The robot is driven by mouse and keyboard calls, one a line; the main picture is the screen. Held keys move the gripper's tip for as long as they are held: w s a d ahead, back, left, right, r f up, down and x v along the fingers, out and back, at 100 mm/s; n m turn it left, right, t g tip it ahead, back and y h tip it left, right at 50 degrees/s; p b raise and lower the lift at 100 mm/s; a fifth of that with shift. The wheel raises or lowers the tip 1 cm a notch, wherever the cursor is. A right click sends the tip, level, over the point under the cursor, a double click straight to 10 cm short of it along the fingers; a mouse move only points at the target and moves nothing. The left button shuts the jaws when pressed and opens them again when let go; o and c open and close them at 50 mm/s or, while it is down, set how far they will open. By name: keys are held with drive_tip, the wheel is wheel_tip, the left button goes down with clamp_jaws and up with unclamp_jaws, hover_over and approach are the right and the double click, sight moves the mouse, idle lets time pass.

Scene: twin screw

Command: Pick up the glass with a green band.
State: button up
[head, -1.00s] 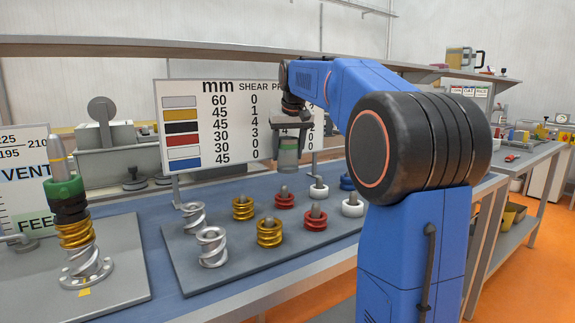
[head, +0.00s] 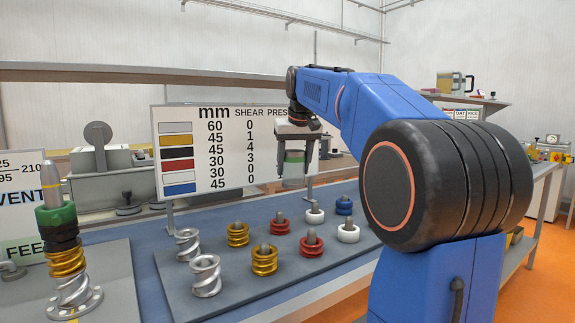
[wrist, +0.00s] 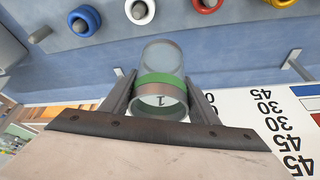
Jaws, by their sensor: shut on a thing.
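In the head view the glass (head: 293,170) hangs below my gripper (head: 294,158), held upright in the air above the bench, in front of the right end of the chart board.
A grey plate (head: 225,300) below carries silver, gold, red, white and blue screw pieces on pegs. The chart board (head: 200,185) stands behind it. A stacked screw shaft (head: 65,255) stands at the left. A shelf (head: 150,73) runs along the back.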

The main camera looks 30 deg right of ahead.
drive_tip(key=s, duration=1.3)
drive_tip(key=shift+s+d, duration=0.25)
drive_tip(key=shift+s, duration=0.1)
drive_tip(key=shift+a, duration=0.1)
drive_tip(key=a+f+n+y, duration=0.35)
drive_tip(key=a+n, duration=0.55)
drive_tip(key=a, duration=0.6)
drive_tip(key=w, duration=1.9)
drive_tip(key=shift+w+a+f, duration=0.1)
drive_tip(key=shift+a+f, duration=0.2)
drive_tip(key=shift+f, duration=1.95)
drive_tip(key=shift+w+f, duration=0.1)
drive_tip(key=shift+f, duration=1.5)
